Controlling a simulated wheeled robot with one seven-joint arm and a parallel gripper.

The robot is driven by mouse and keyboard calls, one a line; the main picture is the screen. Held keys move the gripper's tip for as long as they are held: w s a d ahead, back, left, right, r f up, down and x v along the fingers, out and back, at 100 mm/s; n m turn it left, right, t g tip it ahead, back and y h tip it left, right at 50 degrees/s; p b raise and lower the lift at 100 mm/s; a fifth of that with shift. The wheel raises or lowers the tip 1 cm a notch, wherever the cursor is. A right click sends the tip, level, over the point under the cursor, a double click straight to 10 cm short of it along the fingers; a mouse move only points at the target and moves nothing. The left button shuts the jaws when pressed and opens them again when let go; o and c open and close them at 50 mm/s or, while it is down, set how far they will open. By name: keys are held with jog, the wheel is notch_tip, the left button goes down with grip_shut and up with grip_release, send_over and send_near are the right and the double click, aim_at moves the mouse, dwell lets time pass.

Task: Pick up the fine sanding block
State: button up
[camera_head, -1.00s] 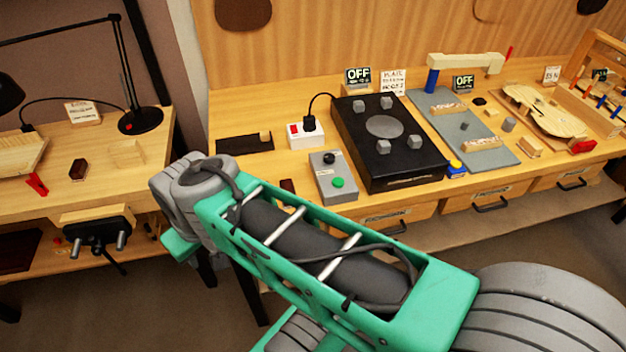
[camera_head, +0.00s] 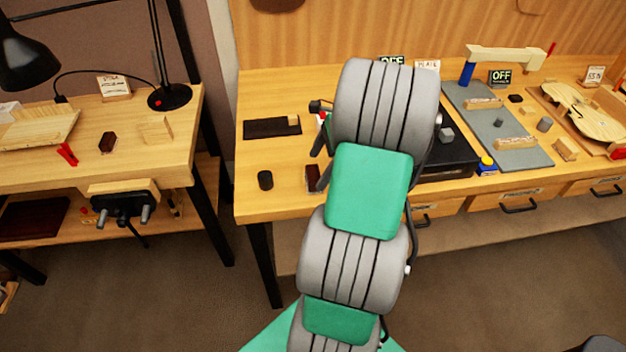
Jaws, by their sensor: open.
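No label in view names the fine sanding block, so I cannot tell for sure which block it is. A small dark reddish-brown block (camera_head: 312,175) lies near the front edge of the main bench. My gripper (camera_head: 319,163) is partly visible just beside this block, with its grey fingers showing at the left of my arm. It is open, and I see nothing held in it. My arm hides most of it. A similar dark brown block (camera_head: 107,142) lies on the left bench, far from my gripper.
A short black cylinder (camera_head: 265,180) stands left of the reddish block. A dark mat (camera_head: 272,128) lies behind. My arm covers much of the black hotplate (camera_head: 450,158) and the grey button box. A desk lamp (camera_head: 170,96) stands on the left bench. Bench around the cylinder is clear.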

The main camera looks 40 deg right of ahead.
aim_at(313, 173)
jog(key=x, duration=0.4)
jog(key=shift+c, duration=0.5)
jog(key=c, duration=1.4)
jog(key=shift+r, duration=0.4)
notch_tip(313, 173, up, 3)
jog(key=shift+s, duration=0.15)
jog(key=s+d+r+p, duration=0.2)
jog(key=s+r, duration=0.7)
jog(key=s, duration=0.4)
jog(key=shift+s, duration=0.25)
